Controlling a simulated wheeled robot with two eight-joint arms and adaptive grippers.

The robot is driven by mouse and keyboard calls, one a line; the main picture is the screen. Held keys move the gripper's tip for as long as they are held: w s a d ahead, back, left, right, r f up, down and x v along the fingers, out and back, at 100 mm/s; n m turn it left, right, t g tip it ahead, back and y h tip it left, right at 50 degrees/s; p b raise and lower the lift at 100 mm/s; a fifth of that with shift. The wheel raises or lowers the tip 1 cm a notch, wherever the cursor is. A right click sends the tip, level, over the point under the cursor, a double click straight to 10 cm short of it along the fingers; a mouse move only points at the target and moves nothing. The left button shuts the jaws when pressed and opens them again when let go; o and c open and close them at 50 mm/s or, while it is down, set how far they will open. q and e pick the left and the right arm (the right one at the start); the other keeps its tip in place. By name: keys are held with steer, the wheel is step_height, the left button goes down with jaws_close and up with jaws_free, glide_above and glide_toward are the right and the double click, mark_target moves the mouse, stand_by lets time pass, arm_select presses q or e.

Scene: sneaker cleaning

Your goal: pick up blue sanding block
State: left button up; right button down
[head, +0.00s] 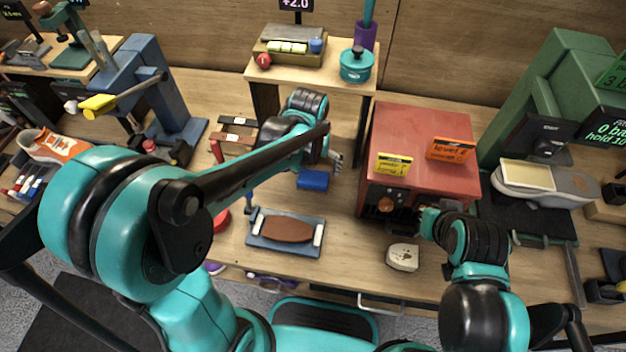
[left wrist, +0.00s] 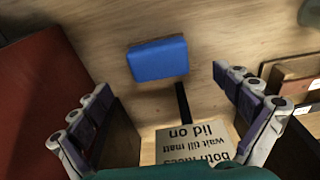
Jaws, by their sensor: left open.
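The blue sanding block (head: 312,180) lies flat on the bench, just left of the red oven-like box. It also shows in the left wrist view (left wrist: 158,60), clear of both fingers and beyond their tips. My left gripper (head: 335,161) is open and empty, above and close to the block; my forearm and wrist partly hide it in the head view. In the left wrist view its fingers (left wrist: 167,92) stand wide apart. My right gripper (head: 420,216) is at the front of the red box, and its fingers are too dark and hidden to make out.
The red box (head: 425,150) stands right of the block. A small shelf (head: 290,73) stands behind. A tray with a brown pad (head: 287,229) and a whitish round object (head: 402,257) lie nearer the front edge. A printed card (left wrist: 195,145) shows between my left fingers.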

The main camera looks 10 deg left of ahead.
mark_target(313, 177)
arm_select(q)
steer(key=f+b, duration=0.1)
steer(key=f, duration=0.1)
steer(key=f+b, duration=0.1)
steer(key=f, duration=0.1)
steer(key=w+f+b, duration=0.1)
steer(key=f, duration=0.1)
steer(key=shift+d+f, duration=0.1)
steer(key=shift+f, duration=0.2)
steer(key=shift+r, duration=0.1)
steer(key=shift+c, duration=0.9)
steer(key=c, duration=1.1)
